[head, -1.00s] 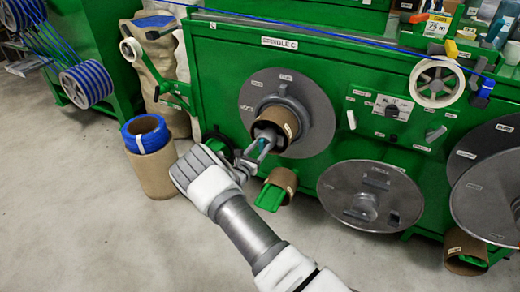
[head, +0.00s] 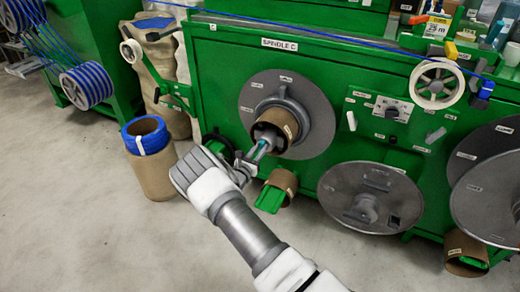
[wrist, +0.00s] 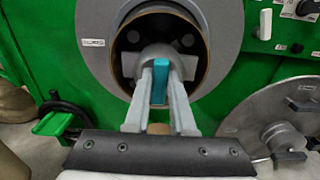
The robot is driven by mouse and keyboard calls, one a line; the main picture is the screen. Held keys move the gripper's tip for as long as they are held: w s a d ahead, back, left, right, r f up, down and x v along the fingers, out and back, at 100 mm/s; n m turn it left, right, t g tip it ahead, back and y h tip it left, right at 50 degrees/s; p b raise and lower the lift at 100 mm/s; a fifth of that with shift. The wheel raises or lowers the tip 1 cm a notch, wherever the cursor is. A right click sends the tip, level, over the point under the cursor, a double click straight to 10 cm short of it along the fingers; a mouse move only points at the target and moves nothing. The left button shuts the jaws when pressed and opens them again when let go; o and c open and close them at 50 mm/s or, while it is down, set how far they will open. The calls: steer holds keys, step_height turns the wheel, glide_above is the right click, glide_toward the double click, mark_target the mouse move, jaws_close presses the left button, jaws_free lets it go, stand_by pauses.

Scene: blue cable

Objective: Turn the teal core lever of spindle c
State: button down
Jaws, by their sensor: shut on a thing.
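The teal lever (wrist: 160,80) sits at the centre of the spindle hub, inside a brown cardboard core (head: 281,122) on a grey round flange (head: 317,110). The panel above carries a "SPINDLE C" label (head: 279,44). My gripper (wrist: 161,72) reaches into the mouth of the core, with one finger on each side of the teal lever. The fingers are shut on it. In the head view my gripper (head: 262,147) shows at the front of the core, and only a little teal is visible there. The fingers partly cover the lever's sides.
A green handle (head: 271,198) with a brown core (head: 283,181) sits just below the spindle. A grey disc (head: 340,190) is to the lower right. A cardboard tube with blue cable (head: 150,150) stands on the floor at left. The floor in front is clear.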

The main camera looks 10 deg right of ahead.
steer(key=m, duration=1.1)
steer(key=f+m, duration=0.1)
steer(key=m, duration=0.5)
steer(key=shift+s+d, duration=0.3)
steer(key=shift+d, duration=0.1)
steer(key=shift+f+m, duration=0.1)
steer(key=shift+m, duration=0.3)
steer(key=c, duration=0.8)
jaws_free()
steer(key=shift+o, duration=0.2)
steer(key=p+v, duration=0.4)
steer(key=v, duration=1.3)
steer(key=shift+s+a, duration=0.15)
steer(key=shift+s, duration=0.05)
